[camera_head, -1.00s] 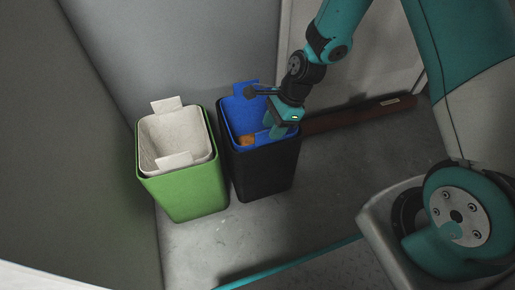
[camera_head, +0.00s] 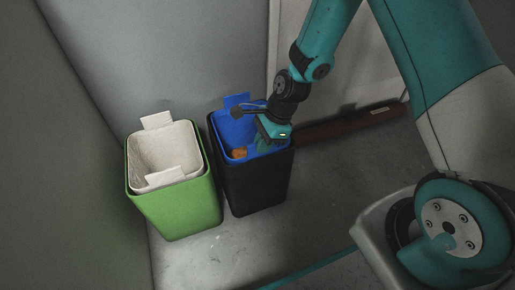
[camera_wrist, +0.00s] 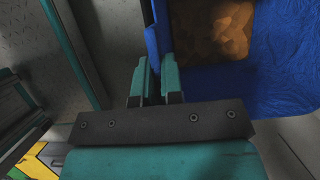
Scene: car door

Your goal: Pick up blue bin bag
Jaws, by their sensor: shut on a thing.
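The blue bin bag (camera_head: 228,130) lines the black bin (camera_head: 254,184), with a raised tab at its far rim. A brown lumpy thing (camera_head: 239,154) lies inside the bag; it also shows in the wrist view (camera_wrist: 212,28). My gripper (camera_head: 265,146) is at the near right rim of the bag. In the wrist view my gripper (camera_wrist: 159,72) is shut on the blue bag (camera_wrist: 205,78) at its edge. The bag still sits in the black bin.
A green bin (camera_head: 178,211) with a white bag (camera_head: 163,151) stands close on the left. A grey wall is behind the bins. A dark reddish-brown beam (camera_head: 340,125) lies on the floor at right. The floor in front is clear.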

